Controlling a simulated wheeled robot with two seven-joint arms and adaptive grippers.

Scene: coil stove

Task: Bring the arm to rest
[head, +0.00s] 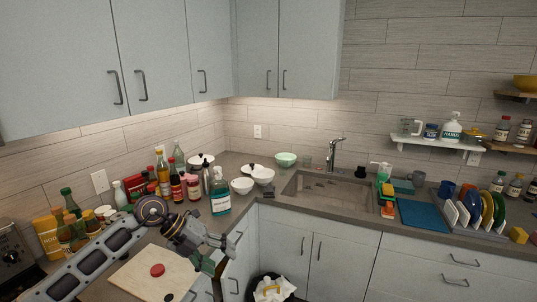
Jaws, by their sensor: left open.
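My left arm (95,262) comes in from the lower left, low over the counter. Its left gripper (221,254) is open and points to the right, near the front edge of the left counter. I see nothing between its fingers. A cutting board (130,280) lies below and to the left of the gripper, with a round red thing (157,270) on it. My arm hides part of the counter and some bottles. My right gripper is not in view.
Several bottles and jars crowd the left counter behind my arm, among them a teal-labelled bottle (220,192). The sink (325,190) and a dish rack (478,228) are to the right. A bin (270,288) stands below.

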